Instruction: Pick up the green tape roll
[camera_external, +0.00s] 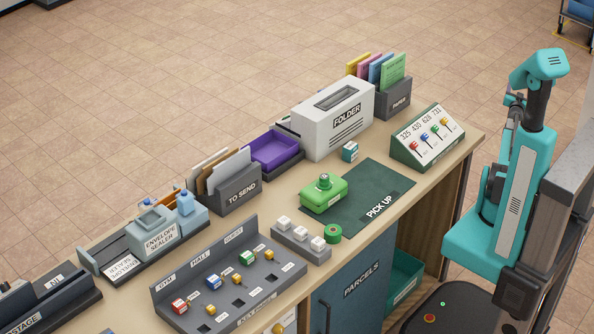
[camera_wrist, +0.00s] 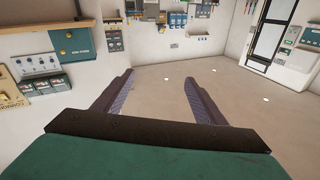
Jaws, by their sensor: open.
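The green tape roll (camera_external: 333,234) lies on the counter in the external view, at the right end of a grey block with white-topped pieces and by the lower left corner of the dark green PICK UP mat (camera_external: 372,180). My gripper (camera_wrist: 158,82) shows in the wrist view with its two dark fingers apart and nothing between them. It points out across the room, and the tape roll is not in that view. In the external view my arm is folded up to the right of the counter, well apart from the roll; its fingers cannot be made out there.
A green box (camera_external: 323,193) with a round object on top stands on the mat's left part. The grey block (camera_external: 300,240) sits left of the roll. A key panel (camera_external: 230,285), the folder machine (camera_external: 332,117) and a switch box (camera_external: 428,137) stand around. The mat's right part is clear.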

